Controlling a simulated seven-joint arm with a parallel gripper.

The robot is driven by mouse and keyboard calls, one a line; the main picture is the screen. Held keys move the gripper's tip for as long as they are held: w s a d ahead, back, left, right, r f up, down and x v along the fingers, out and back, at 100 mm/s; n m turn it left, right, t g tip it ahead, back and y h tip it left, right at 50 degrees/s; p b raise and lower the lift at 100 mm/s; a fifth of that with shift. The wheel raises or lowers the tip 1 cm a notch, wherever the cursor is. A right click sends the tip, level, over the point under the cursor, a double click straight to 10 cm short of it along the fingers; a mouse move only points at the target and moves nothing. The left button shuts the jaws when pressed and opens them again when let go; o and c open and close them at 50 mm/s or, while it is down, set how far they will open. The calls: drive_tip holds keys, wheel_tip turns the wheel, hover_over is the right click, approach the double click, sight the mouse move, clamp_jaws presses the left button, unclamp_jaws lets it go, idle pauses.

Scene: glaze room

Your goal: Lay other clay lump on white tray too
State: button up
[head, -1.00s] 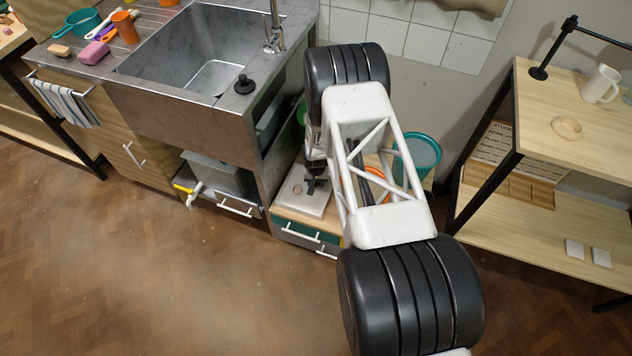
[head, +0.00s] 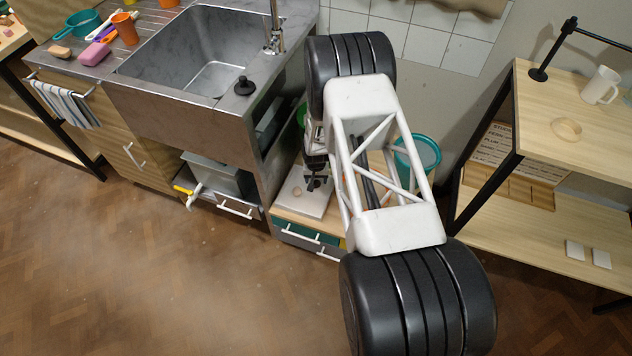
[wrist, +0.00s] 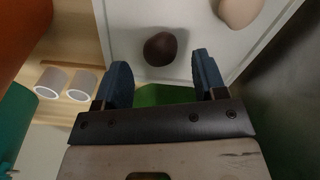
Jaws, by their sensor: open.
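The white tray (head: 318,208) lies on the low cabinet right of the sink; its corner fills the top of the wrist view (wrist: 128,18). A dark brown clay lump (wrist: 160,48) rests on the tray near its edge. A pale clay lump (wrist: 240,10) sits on the tray farther right, cut off by the frame; it also shows in the head view (head: 297,191). My gripper (wrist: 163,78) is open and empty, its blue fingertips apart, with the brown lump just beyond them. In the head view my gripper is small and dark over the tray, and the brown lump cannot be told apart there.
A teal bucket (head: 420,158) stands right of the tray, partly behind my arm. Two pale cylinders (wrist: 66,83) stand on the wood beside the tray. Something green (wrist: 165,95) shows between my fingers. The sink unit (head: 205,110) walls the left side; a wooden shelf (head: 585,120) stands right.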

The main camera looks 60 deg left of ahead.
sight(316, 182)
wheel_tip(316, 182, up, 9)
idle(0.6)
drive_tip(key=shift+f, duration=0.1)
idle(0.9)
